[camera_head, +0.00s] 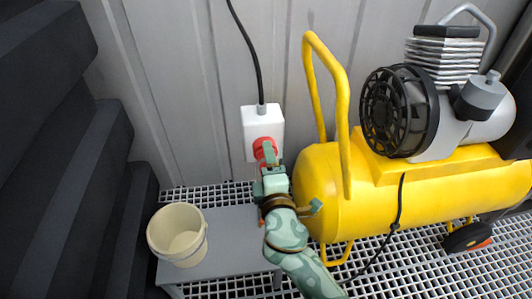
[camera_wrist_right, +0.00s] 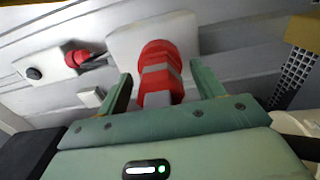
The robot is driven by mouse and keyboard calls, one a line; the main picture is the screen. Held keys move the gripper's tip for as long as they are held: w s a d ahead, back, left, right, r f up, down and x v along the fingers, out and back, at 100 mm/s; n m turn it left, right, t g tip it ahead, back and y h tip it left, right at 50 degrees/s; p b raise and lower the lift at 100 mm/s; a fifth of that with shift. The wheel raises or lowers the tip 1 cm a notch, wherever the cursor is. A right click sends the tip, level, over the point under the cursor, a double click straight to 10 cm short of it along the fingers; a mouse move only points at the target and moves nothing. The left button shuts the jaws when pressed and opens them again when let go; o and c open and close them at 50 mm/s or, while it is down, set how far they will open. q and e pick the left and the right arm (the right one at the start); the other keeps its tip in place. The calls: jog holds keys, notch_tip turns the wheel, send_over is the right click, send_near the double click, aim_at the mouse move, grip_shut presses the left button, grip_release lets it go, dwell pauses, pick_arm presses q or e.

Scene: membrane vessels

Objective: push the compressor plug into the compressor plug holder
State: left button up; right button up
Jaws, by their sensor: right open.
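The red compressor plug (camera_wrist_right: 160,72) with a grey band is at the white wall box (camera_wrist_right: 140,35), which I take for the holder. In the wrist view it lies between the open fingers of my right gripper (camera_wrist_right: 162,92), with gaps on both sides. How deep it sits in the holder I cannot tell. In the head view the white box (camera_head: 262,122) is on the wall, and the red plug (camera_head: 265,147) at its lower part is partly hidden by my right gripper (camera_head: 268,165). My left gripper is not in view.
A yellow compressor (camera_head: 410,190) stands close to the right of my arm. A cream bucket (camera_head: 160,238) is on a grey platform (camera_head: 238,245) to the left. The wrist view shows a smaller red connector (camera_wrist_right: 78,58) at left. Metal grating (camera_head: 430,260) covers the floor.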

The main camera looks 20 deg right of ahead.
jog(key=c, duration=1.3)
jog(key=v, duration=0.6)
dwell(0.4)
jog(key=shift+s, duration=0.1)
